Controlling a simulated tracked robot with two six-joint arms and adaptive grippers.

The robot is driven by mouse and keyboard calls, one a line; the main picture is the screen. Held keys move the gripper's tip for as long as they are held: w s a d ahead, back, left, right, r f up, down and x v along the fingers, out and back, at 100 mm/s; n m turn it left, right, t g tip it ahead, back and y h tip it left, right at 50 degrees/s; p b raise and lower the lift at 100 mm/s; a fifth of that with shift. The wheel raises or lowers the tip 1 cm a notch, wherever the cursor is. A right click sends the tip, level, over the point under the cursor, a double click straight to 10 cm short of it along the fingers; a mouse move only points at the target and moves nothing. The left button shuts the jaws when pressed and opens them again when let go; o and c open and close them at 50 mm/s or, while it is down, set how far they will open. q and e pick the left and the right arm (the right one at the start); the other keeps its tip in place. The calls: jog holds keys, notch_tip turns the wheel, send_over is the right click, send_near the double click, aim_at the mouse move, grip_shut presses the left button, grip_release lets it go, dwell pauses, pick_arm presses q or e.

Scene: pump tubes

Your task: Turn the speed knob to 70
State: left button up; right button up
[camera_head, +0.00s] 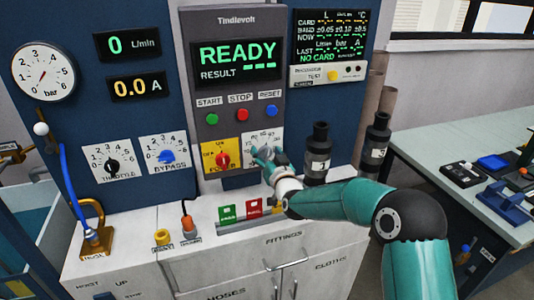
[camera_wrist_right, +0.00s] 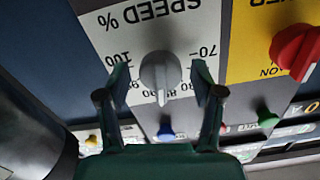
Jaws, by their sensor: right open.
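The speed knob (camera_wrist_right: 160,72) is a grey round knob on a white plate marked SPEED % (camera_wrist_right: 180,22). The plate appears upside down in the right wrist view. Numbers 100 and 70 show to the knob's left and right, others below it. A light mark on the knob points down toward the lower numbers; I cannot tell its exact value. My right gripper (camera_wrist_right: 160,85) is open, one finger on each side of the knob; contact is unclear. In the head view the right gripper (camera_head: 262,158) covers the knob and part of the speed plate (camera_head: 264,136). My left gripper is not in view.
A red knob (camera_head: 222,160) on a yellow plate sits just left of the speed plate. START, STOP and RESET buttons (camera_head: 240,114) are above. The display (camera_head: 236,57) reads READY. Dark numbered canisters (camera_head: 318,150) stand to the right. Bypass and throttle dials are left.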

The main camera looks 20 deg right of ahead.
jog(key=c, duration=1.1)
jog(key=n+b, duration=0.3)
jog(key=b, duration=0.1)
jog(key=shift+f, duration=0.2)
jog(key=shift+a+n+b, duration=0.1)
jog(key=shift+n+b, duration=0.65)
jog(key=shift+n, duration=0.15)
jog(key=n+b, duration=0.1)
jog(key=n, duration=0.1)
jog(key=shift+r+n, duration=0.1)
jog(key=shift+n, duration=0.2)
jog(key=n+b, duration=0.1)
jog(key=n, duration=0.1)
jog(key=shift+a+n, duration=0.1)
jog(key=shift+n, duration=0.3)
jog(key=n, duration=0.2)
jog(key=shift+a+n, duration=0.1)
jog(key=shift+n, duration=0.3)
jog(key=n, duration=0.4)
jog(key=shift+a+f+n, duration=0.1)
jog(key=shift+f+n, duration=0.1)
jog(key=shift+n, duration=1.4)
jog(key=shift+f, duration=0.1)
